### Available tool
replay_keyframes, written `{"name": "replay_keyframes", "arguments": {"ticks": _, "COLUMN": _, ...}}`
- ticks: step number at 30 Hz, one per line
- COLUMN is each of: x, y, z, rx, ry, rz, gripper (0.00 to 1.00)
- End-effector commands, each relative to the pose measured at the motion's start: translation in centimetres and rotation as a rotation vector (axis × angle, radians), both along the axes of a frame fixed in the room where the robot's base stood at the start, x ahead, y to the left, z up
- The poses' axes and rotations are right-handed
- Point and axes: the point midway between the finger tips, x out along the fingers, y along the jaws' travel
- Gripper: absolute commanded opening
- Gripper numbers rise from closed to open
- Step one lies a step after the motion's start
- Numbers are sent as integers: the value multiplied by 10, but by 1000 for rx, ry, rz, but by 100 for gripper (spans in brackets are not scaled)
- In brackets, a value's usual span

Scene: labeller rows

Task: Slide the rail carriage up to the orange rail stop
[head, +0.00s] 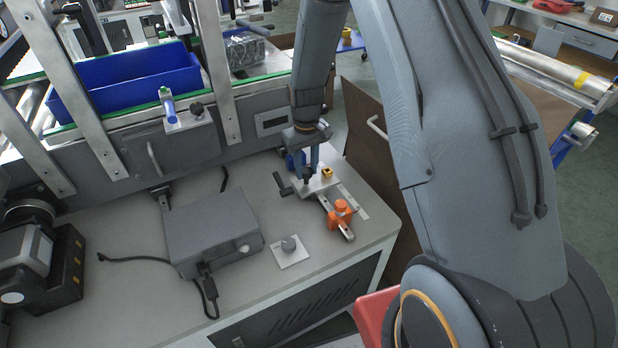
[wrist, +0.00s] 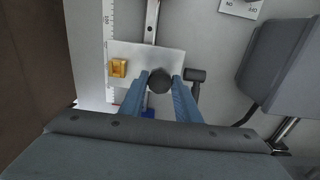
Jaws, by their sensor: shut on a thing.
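The rail carriage (head: 318,187) is a pale metal plate on a short rail on the bench. It carries a yellow block (head: 327,172) and a dark side handle (head: 283,186). The orange rail stop (head: 340,214) sits on the rail nearer the bench's front edge, with a short gap between it and the carriage. My gripper (head: 308,178) is over the carriage. In the wrist view my gripper's blue fingers (wrist: 160,82) are shut on the dark round knob (wrist: 159,78) of the carriage plate (wrist: 143,54). The orange stop is outside the wrist view.
A scale (wrist: 109,22) runs beside the rail (wrist: 153,25). A grey box (head: 212,232) with a cable and a small plate with a grey dial (head: 289,245) stand left of the rail. The labeller frame with a blue bin (head: 135,80) rises behind.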

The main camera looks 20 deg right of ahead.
Motion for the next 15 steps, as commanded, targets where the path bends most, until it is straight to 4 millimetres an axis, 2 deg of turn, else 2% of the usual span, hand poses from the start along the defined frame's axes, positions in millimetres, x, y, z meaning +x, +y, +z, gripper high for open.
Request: {"name": "replay_keyframes", "arguments": {"ticks": 15, "x": -23, "y": -5, "z": 0, "rx": 0, "ry": 11, "rz": -1, "gripper": 3}}
